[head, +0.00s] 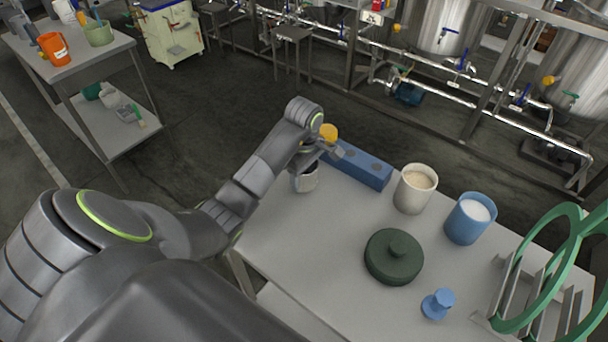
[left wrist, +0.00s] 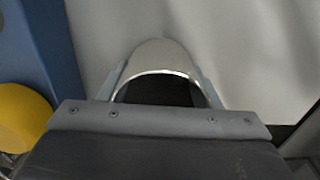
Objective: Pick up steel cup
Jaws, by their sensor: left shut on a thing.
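The steel cup (head: 308,183) is at the far left corner of the grey table (head: 325,245), below my left wrist. My left gripper (head: 303,170) is shut on it. In the left wrist view the shiny cup (left wrist: 160,55) sits between the two fingers of my left gripper (left wrist: 160,88), with its bright curved rim and dark inside showing. The gripper body hides part of the cup there. I cannot tell whether the cup's base touches the table. My right gripper is not in view.
A blue block (head: 362,167) with holes and a yellow piece (head: 329,132) stand close beside the cup. To the right are a cream tub (head: 406,197), a blue tub (head: 463,226), a dark green lid (head: 393,260), a blue knob (head: 437,304) and a green ringed rack (head: 513,270).

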